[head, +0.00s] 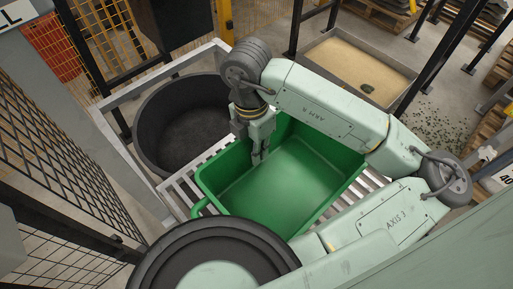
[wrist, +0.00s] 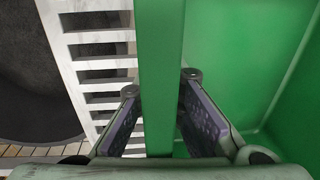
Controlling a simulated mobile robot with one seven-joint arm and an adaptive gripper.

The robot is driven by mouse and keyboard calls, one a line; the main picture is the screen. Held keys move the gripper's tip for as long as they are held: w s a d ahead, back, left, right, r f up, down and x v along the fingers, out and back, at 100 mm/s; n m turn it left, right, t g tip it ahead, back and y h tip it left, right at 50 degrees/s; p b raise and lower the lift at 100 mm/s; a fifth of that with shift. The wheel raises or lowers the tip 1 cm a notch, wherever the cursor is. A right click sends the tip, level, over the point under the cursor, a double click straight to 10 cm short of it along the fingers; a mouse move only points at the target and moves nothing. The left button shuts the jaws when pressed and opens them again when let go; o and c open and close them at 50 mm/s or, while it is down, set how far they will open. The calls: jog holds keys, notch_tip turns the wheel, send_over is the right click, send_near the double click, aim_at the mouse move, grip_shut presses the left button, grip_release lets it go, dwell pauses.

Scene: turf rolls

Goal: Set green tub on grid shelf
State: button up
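The green tub (head: 290,178) is an open, empty-looking rectangular tub. In the head view it sits upright on a white slatted rack (head: 176,193). My gripper (head: 259,153) points down at the tub's far-left long side. In the wrist view my gripper (wrist: 160,95) straddles the green rim (wrist: 160,40), one finger on the outer side and one on the inner side. The fingertips are close to the rim on both sides. Whether they press on it I cannot tell. The tub's near right part is hidden behind my arm.
A round black bin (head: 182,122) stands just left of the tub, inside a white frame (head: 125,150). A sand-filled tray (head: 357,68) lies on the floor behind. Mesh fencing (head: 60,185) is at left. Dark posts (head: 430,60) stand at the back right.

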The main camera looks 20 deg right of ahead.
jog(key=shift+o, duration=1.4)
jog(key=shift+r, duration=0.1)
jog(key=shift+r+p, duration=0.2)
jog(key=shift+p, duration=0.15)
notch_tip(320, 180, up, 12)
jog(key=w+b, duration=0.1)
jog(key=shift+a+f, duration=0.15)
jog(key=shift+a, duration=0.05)
